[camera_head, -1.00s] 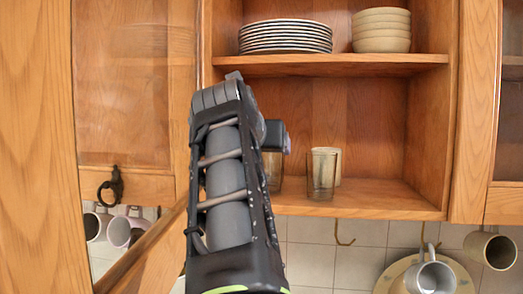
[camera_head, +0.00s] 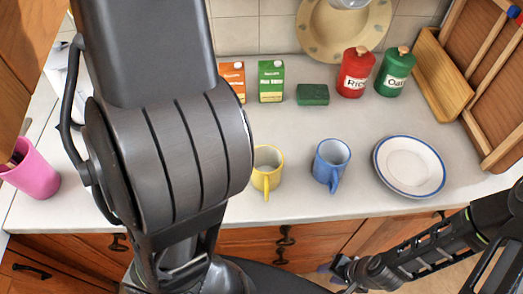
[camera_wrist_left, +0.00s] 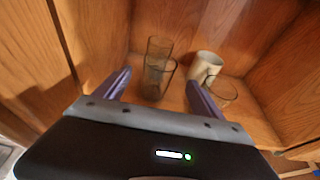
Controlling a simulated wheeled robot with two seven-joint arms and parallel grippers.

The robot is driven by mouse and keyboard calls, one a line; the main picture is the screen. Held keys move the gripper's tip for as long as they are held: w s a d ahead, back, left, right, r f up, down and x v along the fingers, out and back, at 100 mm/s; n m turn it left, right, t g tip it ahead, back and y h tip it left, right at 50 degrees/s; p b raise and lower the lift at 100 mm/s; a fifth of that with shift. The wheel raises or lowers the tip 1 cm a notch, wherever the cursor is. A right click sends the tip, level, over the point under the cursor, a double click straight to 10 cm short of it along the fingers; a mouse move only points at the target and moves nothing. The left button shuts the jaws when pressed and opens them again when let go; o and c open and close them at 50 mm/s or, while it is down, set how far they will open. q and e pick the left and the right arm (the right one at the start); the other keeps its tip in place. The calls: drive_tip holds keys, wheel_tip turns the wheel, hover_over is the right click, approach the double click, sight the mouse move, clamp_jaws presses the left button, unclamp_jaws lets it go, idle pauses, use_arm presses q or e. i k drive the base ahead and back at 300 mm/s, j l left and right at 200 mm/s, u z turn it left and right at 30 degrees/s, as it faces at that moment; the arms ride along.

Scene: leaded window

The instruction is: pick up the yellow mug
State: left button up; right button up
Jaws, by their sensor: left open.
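The yellow mug (camera_head: 267,175) stands upright on the pale counter in the head view, its handle towards the front edge. My left arm covers the counter just left of it. My left gripper (camera_wrist_left: 160,95) shows only in the left wrist view. It is open and empty in a wooden cabinet, far from the yellow mug, with glasses and a cream mug beyond its fingers. My right gripper (camera_head: 335,270) is low in front of the counter in the head view, right of and below the yellow mug. Its jaws are too small and dark to read.
A blue mug (camera_head: 330,165) and a blue-rimmed plate (camera_head: 409,167) are to the right of the yellow mug. A pink cup (camera_head: 32,172) is far left.

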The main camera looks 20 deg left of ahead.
sight(266, 175)
drive_tip(key=k+l, duration=0.5)
drive_tip(key=l, duration=0.15)
drive_tip(key=k+l, duration=0.5)
drive_tip(key=l, duration=0.15)
drive_tip(key=k+l, duration=0.5)
drive_tip(key=l, duration=0.2)
